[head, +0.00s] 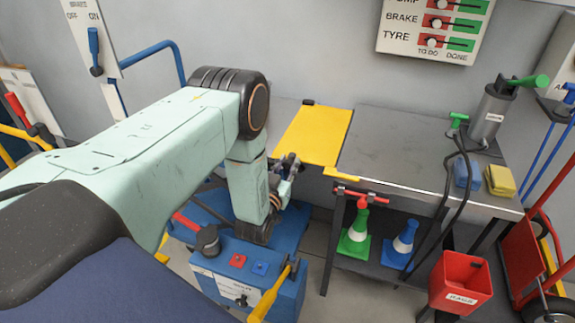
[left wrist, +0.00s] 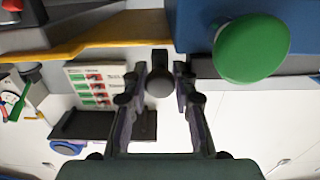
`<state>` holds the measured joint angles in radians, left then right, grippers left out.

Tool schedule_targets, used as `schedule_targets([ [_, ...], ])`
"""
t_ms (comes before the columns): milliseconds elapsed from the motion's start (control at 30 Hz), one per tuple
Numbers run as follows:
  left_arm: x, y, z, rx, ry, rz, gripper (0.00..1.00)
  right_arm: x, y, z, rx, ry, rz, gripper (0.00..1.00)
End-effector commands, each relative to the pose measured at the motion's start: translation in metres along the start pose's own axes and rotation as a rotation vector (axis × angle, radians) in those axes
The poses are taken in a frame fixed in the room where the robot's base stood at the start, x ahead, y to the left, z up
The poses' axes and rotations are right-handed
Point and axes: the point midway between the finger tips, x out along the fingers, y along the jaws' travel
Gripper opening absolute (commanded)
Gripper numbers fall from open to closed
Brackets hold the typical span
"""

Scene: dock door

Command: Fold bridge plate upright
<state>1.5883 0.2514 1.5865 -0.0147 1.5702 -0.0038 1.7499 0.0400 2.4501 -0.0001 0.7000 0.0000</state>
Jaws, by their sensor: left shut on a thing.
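The yellow bridge plate (head: 314,134) lies about level with the grey worktop, beside its left end. A small black piece (head: 308,102) sits at its far edge. My left gripper (head: 290,165) is at the plate's near left edge, its fingers partly hidden by my own arm in the head view. In the left wrist view, my left gripper's fingers (left wrist: 160,95) are closed around a dark round knob (left wrist: 159,82). The knob is next to a yellow edge (left wrist: 100,43) that looks like the plate's. My right gripper is not in view.
A blue box (head: 250,270) with levers stands below my left arm. The grey worktop (head: 395,140) is mostly bare; a grey cylinder (head: 489,118) and sponges (head: 498,180) are at its right. Cones (head: 355,236) stand underneath. A red bin (head: 460,280) hangs in front.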

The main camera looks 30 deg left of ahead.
Motion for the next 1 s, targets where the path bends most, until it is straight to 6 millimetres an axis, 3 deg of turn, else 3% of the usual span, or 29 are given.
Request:
schedule_targets([
  [567, 0.001, 0.0, -0.002, 0.01, 0.0, 0.0, 0.0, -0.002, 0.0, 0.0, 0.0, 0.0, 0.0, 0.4],
  [1000, 0.001, 0.009, -0.032, 0.224, 0.003, 0.003, 0.0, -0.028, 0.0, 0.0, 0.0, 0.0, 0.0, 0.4],
])
